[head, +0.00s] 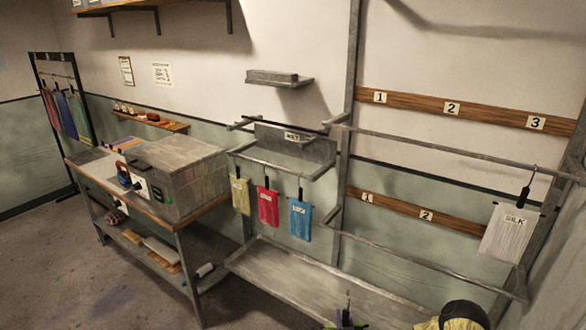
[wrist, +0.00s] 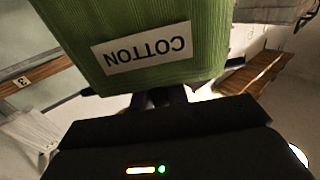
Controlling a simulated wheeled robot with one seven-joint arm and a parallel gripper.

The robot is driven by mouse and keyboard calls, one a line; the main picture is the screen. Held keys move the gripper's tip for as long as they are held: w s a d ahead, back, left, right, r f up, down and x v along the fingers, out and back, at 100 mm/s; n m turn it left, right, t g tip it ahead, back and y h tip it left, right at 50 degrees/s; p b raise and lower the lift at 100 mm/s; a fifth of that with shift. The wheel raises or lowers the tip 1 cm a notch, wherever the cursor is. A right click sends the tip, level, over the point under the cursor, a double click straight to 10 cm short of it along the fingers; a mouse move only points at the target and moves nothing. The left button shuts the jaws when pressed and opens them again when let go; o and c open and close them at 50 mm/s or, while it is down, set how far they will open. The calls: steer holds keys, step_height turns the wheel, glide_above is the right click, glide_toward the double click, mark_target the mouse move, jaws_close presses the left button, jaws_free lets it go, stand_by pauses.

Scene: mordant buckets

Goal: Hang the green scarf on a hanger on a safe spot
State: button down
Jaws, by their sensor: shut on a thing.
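The green scarf (wrist: 150,35) fills the top of the wrist view, with a white label reading COTTON upside down. Dark hanger ends show on both sides of it. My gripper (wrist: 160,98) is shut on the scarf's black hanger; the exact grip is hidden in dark. In the head view a rack has an upper rail (head: 440,150) by a wooden board numbered 1, 2, 3 (head: 450,108), and a lower rail (head: 420,263) by a board with 1 and 2 (head: 415,211).
A white scarf labelled SILK (head: 509,235) hangs at the upper rail's right end. Yellow (head: 241,196), red (head: 268,207) and blue (head: 300,219) scarves hang left of the rack. A grey trough (head: 290,275) lies below. A workbench with a metal box (head: 180,175) stands left.

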mark_target(346, 321)
steer(key=s, duration=0.1)
steer(key=s+r, duration=0.1)
steer(key=s, duration=0.1)
steer(key=s+r, duration=0.1)
steer(key=shift+s+d+r, duration=0.1)
steer(key=shift+s+r, duration=0.05)
steer(key=shift+s, duration=0.05)
stand_by(0.4)
